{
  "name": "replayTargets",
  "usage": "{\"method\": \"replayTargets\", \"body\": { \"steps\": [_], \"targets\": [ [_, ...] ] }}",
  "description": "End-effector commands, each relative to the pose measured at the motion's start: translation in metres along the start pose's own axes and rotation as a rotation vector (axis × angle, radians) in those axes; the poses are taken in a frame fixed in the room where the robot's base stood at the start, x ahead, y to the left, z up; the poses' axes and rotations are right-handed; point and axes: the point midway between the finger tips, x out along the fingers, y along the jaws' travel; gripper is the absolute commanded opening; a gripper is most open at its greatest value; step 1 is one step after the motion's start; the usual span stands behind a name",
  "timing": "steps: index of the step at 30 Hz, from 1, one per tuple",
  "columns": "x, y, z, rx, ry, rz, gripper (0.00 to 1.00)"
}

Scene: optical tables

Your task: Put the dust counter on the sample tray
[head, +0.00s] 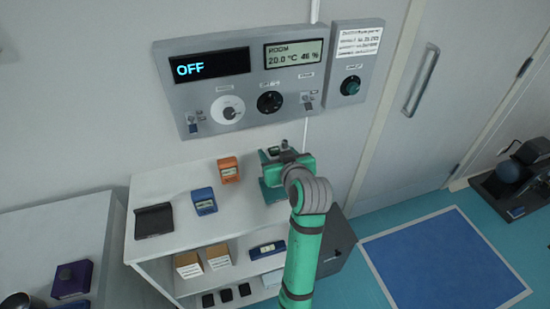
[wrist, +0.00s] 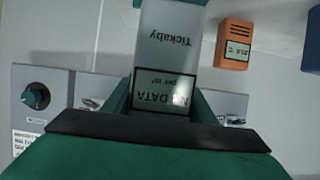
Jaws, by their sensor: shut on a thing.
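My gripper (head: 274,172) is over the right end of the white shelf unit in the head view. In the wrist view my gripper (wrist: 163,100) is shut on a grey box-shaped device, the dust counter (wrist: 168,60), with a "Tickaby" label and a screen reading "NO DATA per m³". My gripper and arm mostly hide it in the head view; I cannot tell whether it touches the shelf top. A flat black tray-like thing (head: 154,221), which looks like the sample tray, lies at the left of the shelf top. Nothing shows on it.
A blue meter (head: 204,201) and an orange meter (head: 228,169) stand between the black tray and my gripper. A control panel (head: 240,82) is on the wall above. Small boxes (head: 188,264) sit on the lower shelf. A blue floor mat (head: 445,262) lies at right.

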Motion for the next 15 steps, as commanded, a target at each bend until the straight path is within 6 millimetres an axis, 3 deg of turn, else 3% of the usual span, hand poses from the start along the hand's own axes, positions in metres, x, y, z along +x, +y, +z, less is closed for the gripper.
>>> {"method": "replayTargets", "body": {
  "steps": [8, 15],
  "targets": [
    [0.014, 0.001, 0.031, 0.001, -0.002, -0.001, 0.13],
    [0.015, 0.002, 0.032, -0.001, 0.002, 0.001, 0.13]
  ]
}}
